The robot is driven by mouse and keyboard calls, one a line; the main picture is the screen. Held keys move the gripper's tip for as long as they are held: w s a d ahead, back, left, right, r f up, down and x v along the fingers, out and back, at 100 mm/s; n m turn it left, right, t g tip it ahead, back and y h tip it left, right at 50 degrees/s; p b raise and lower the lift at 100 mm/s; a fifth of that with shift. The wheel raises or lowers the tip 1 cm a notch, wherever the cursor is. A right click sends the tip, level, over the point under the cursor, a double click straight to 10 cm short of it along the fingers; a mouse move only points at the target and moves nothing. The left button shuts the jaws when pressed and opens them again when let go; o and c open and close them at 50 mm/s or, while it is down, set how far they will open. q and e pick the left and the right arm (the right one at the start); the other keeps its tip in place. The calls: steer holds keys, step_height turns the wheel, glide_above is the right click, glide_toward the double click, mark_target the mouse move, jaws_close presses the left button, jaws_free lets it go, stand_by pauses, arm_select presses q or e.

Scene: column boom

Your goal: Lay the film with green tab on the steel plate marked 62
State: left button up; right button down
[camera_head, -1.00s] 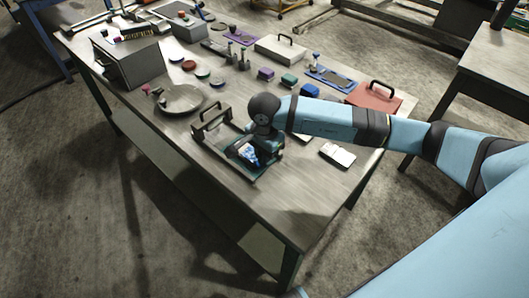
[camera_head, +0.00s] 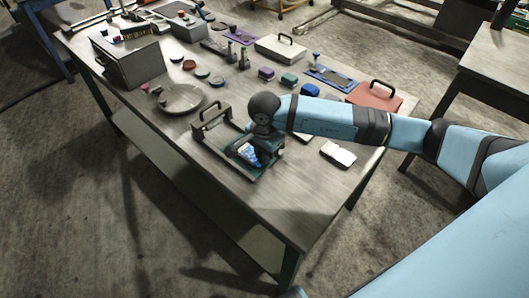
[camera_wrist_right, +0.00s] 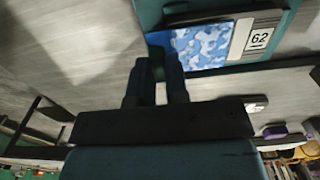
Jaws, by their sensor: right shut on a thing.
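The film (camera_wrist_right: 203,46) has a blue and white blotchy pattern. In the right wrist view it lies over the steel plate marked 62 (camera_wrist_right: 241,38), whose grey end and white label stay uncovered. Whether the film touches the plate all over I cannot tell. My right gripper (camera_wrist_right: 157,62) is shut at the film's edge, with a dark green piece between its fingers, apparently the green tab. In the head view the film (camera_head: 249,153) shows below my right gripper (camera_head: 262,145), on the near part of the table. My left gripper is not in view.
A dark frame with a handle (camera_head: 209,119) stands close left of my right gripper. A round grey dish (camera_head: 180,98) is farther left. A white card (camera_head: 338,154) lies to the right. A red case (camera_head: 374,95) and several small coloured items are behind. The table's near corner is clear.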

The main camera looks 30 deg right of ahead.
steer(key=shift+f+b, duration=0.1)
steer(key=shift+b, duration=0.2)
stand_by(0.6)
steer(key=c, duration=0.6)
jaws_free()
steer(key=shift+o, duration=0.2)
steer(key=shift+r+p, duration=1.5)
steer(key=shift+r, duration=2.05)
